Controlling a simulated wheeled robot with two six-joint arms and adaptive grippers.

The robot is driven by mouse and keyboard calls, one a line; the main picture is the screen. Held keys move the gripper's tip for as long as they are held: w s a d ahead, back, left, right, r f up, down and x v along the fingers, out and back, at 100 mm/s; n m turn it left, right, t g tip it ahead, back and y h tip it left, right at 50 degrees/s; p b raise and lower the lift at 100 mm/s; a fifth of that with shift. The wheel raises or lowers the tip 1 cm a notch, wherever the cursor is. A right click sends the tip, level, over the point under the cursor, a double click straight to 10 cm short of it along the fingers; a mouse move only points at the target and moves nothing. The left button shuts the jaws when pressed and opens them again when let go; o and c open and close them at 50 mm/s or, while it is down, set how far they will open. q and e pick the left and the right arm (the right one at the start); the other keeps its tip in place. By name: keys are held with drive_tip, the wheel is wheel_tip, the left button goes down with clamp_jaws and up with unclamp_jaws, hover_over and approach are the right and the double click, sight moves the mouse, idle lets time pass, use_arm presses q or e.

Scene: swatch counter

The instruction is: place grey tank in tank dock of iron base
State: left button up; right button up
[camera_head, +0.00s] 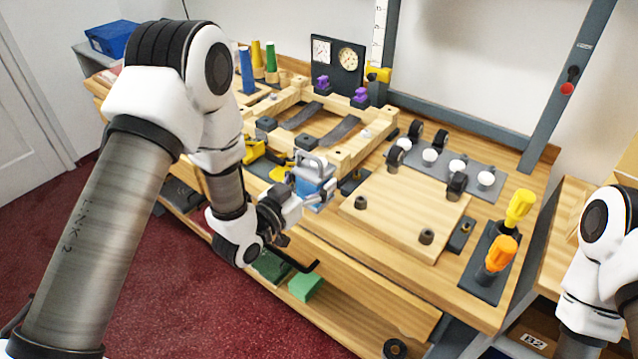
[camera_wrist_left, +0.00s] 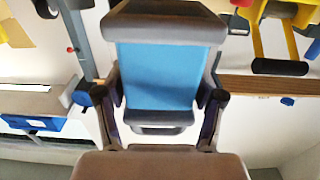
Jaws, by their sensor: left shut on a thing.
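The grey tank (camera_head: 313,170), with grey ends and a light blue middle, is held by my left gripper (camera_head: 309,197) above the front edge of the wooden bench. In the left wrist view, the tank (camera_wrist_left: 158,75) fills the space between the two dark fingers of the left gripper (camera_wrist_left: 160,103), which is shut on it. I cannot clearly pick out the iron base or its tank dock; the left arm and tank cover part of the bench there. My right gripper is out of view; only part of the right arm shows at the right edge.
A wooden board (camera_head: 395,215) with dark knobs lies right of the tank. A wooden frame (camera_head: 345,150) stands behind it. Yellow tools (camera_head: 256,150) lie left of it. Yellow and orange handles (camera_head: 500,254) stand upright at the right. A lower shelf holds a green block (camera_head: 305,287).

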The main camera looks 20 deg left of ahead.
use_arm(q)
drive_tip(key=shift+x, duration=1.1)
wheel_tip(320, 180, down, 3)
drive_tip(key=shift+s+f+p, duration=0.15)
drive_tip(key=shift+f+p, duration=0.05)
drive_tip(key=shift+p, duration=0.25)
drive_tip(key=shift+f, duration=0.35)
drive_tip(key=o, duration=1.4)
drive_tip(key=shift+c, duration=0.2)
drive_tip(key=shift+s, duration=0.1)
